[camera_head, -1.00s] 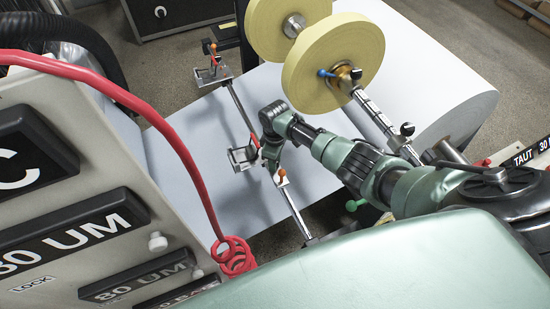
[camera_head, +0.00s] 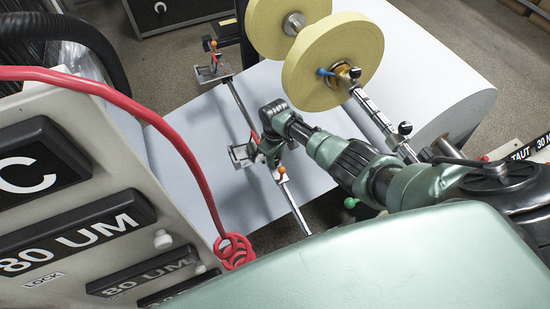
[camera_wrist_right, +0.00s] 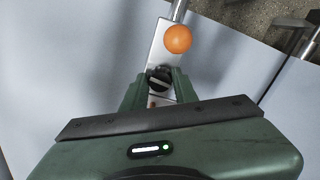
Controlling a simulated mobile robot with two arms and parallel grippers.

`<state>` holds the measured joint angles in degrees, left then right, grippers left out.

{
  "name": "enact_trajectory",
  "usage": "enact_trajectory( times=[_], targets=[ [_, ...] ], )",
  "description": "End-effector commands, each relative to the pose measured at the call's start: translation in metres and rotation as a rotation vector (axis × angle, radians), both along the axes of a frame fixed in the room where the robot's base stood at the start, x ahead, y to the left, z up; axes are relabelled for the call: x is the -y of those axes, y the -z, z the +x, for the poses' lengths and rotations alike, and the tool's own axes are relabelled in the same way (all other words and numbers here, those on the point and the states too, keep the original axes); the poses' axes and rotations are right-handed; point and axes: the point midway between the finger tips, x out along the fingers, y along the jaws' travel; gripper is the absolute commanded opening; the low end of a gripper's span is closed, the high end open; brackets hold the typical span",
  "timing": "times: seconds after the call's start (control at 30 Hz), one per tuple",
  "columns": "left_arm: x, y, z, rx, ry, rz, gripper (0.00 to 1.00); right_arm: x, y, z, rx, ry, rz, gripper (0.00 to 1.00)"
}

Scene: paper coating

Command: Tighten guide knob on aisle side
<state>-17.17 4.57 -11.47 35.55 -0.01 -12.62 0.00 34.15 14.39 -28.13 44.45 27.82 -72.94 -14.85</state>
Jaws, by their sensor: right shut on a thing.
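The near edge guide is a metal bracket (camera_head: 240,156) on a slim rail that crosses the white paper web. An orange ball (camera_head: 282,170) sits on its clamp; it also shows in the right wrist view (camera_wrist_right: 178,39). My right gripper (camera_head: 268,150) is at this guide, above the web. In the wrist view the black guide knob (camera_wrist_right: 159,78), with a pale bar across it, lies between the green fingers of the right gripper (camera_wrist_right: 159,90), which is shut on it. In the head view the knob is hidden by the gripper. My left gripper is out of view.
A second guide (camera_head: 211,66) stands at the far end of the rail. Yellow rolls (camera_head: 335,62) sit on a shaft behind my right arm. A grey panel (camera_head: 110,160) with a red coiled cable (camera_head: 190,155) fills the left. The web (camera_head: 205,130) is otherwise clear.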

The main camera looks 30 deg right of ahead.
Motion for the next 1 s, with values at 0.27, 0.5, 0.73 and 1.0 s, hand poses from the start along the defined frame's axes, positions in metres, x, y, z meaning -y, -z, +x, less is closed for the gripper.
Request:
enact_trajectory(
  times=[0.27, 0.5, 0.73, 1.0],
  targets=[
    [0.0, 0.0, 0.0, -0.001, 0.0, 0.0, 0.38, 0.0, 0.0, 0.0, 0.0, -0.001, 0.0, 0.38],
    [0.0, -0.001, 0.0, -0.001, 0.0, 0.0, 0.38, 0.0, -0.004, 0.0, 0.001, -0.001, 0.0, 0.38],
    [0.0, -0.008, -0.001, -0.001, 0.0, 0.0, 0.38, 0.0, -0.038, 0.001, 0.004, -0.002, 0.001, 0.38],
    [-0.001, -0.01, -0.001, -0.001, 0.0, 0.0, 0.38, 0.0, -0.073, 0.0, 0.0, -0.002, 0.0, 0.38]
  ],
)
